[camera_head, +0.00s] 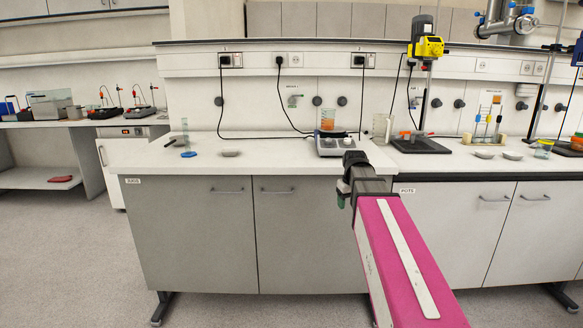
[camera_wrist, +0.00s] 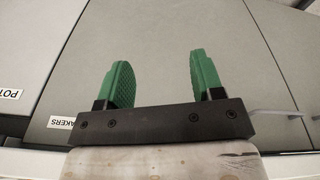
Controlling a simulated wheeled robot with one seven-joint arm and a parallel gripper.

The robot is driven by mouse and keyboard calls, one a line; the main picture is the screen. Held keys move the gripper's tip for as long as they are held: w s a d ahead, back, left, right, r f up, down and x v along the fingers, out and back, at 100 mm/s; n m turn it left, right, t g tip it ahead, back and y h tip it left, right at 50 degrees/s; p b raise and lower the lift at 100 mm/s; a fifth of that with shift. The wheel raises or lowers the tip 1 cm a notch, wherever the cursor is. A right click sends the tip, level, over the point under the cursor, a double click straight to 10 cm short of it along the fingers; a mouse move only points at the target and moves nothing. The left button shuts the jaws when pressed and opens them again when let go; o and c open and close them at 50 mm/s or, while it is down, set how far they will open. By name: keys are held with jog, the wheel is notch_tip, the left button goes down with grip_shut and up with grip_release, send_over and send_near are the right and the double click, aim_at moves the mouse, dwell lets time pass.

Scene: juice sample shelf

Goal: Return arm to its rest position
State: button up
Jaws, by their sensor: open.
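My gripper (camera_wrist: 158,82) shows in the wrist view with its two green fingers apart and nothing between them. Behind the fingers are grey cabinet doors. In the head view my pink arm reaches forward from the bottom right, and the gripper (camera_head: 342,193) is at its far end, in front of the bench near the counter edge. Only a bit of green finger shows there; the rest is hidden by the black wrist.
The white counter (camera_head: 270,160) runs across the middle above grey cabinets (camera_head: 200,235). A hotplate (camera_head: 335,147) with a beaker of orange liquid (camera_head: 328,120) stands behind the wrist. A yellow stirrer (camera_head: 428,46) stands to the right. The floor (camera_head: 70,255) at left is clear.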

jog(key=s+a+f+m+g, duration=0.1)
jog(key=s+f+m, duration=0.1)
jog(key=s+f, duration=0.6)
jog(key=s+a+f+m, duration=0.1)
jog(key=s+f, duration=0.8)
jog(key=f, duration=0.7)
jog(key=shift+s+a+f+m+g, duration=0.15)
jog(key=shift+a+f+m+g, duration=0.2)
jog(key=shift+f+m+g, duration=0.05)
